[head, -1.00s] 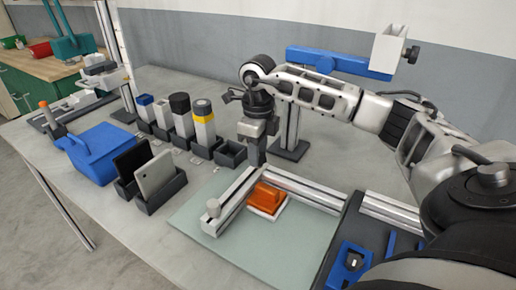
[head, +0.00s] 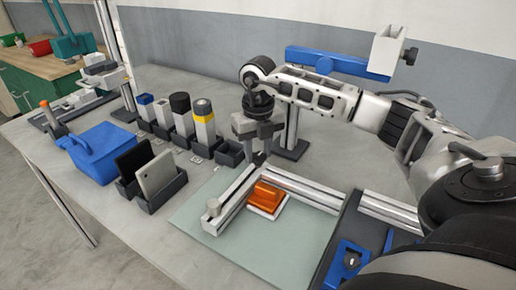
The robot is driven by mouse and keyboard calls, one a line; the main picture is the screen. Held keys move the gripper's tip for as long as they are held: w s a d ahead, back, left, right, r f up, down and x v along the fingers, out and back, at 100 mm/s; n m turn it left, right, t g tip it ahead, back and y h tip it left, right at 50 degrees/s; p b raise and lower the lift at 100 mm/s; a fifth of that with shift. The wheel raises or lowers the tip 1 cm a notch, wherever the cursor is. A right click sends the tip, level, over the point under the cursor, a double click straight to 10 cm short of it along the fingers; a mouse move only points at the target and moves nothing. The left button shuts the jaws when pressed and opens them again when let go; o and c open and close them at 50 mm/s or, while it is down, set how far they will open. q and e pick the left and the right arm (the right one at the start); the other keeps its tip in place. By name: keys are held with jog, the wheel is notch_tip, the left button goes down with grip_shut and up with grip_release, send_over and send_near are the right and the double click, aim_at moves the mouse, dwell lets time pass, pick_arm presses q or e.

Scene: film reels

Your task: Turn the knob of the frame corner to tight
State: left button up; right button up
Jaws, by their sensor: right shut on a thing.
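The frame is two silver rails (head: 310,193) on a pale green mat (head: 190,217). They meet at the far corner, below my right gripper (head: 258,158). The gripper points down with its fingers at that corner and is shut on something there. The fingers hide the corner's knob, so I cannot see the knob or how far it is turned. My left gripper is not in view.
An orange block on a white base (head: 267,197) sits inside the corner. Behind the gripper is a dark-footed post (head: 291,148). Several holders with upright items, including a yellow-banded cylinder (head: 204,118), stand to the left, with a blue bin (head: 98,153). A dark tray (head: 340,250) lies at right.

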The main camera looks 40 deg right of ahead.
aim_at(259, 155)
jog(key=shift+r, duration=0.1)
dwell(0.4)
jog(key=o, duration=1)
notch_tip(259, 155, up, 16)
jog(key=p, duration=0.1)
jog(key=shift+s, duration=0.1)
